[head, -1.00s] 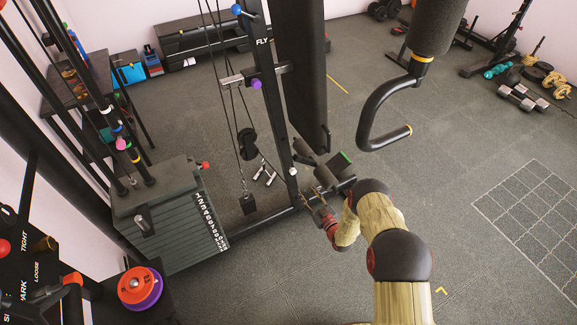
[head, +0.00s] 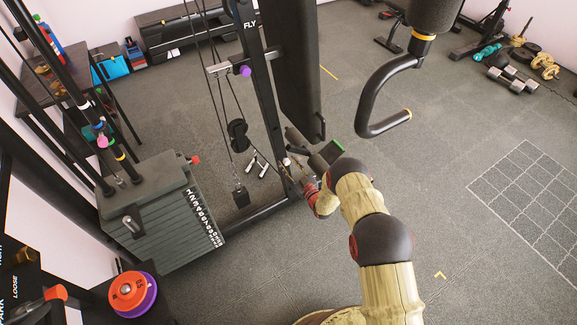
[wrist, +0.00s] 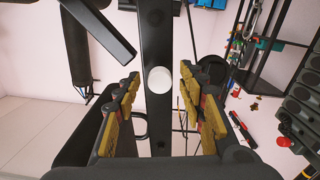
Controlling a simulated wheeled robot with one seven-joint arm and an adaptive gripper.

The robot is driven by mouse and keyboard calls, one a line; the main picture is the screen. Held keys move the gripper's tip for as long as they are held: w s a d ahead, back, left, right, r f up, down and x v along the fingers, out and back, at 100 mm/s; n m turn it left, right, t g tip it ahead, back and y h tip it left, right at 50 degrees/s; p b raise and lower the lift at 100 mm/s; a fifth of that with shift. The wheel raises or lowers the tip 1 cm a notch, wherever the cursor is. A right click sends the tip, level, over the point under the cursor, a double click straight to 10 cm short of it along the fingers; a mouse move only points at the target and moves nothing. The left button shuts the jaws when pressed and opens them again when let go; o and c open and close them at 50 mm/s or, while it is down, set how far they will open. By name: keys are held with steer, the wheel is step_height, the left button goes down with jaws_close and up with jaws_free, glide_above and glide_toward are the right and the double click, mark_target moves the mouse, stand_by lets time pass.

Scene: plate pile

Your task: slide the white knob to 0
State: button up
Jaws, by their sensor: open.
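The white knob (wrist: 158,79) is a round white disc on the front of a black upright post (wrist: 156,130). In the head view the knob (head: 287,161) shows small, low on the machine's post (head: 262,90). My gripper (wrist: 159,86) is open, with its yellow-padded fingers to the left and right of the knob. No finger visibly touches it in the wrist view. In the head view my gripper (head: 297,169) is right by the knob and partly hides the post behind it. I see no readable 0 mark near the knob.
A padded backrest (head: 292,70) and a curved black handle (head: 385,115) stand beside and above my arm. A weight stack (head: 160,220) is at the left, with cables and a pulley (head: 238,135) between. Open floor lies to the right.

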steer(key=c, duration=0.3)
jaws_close()
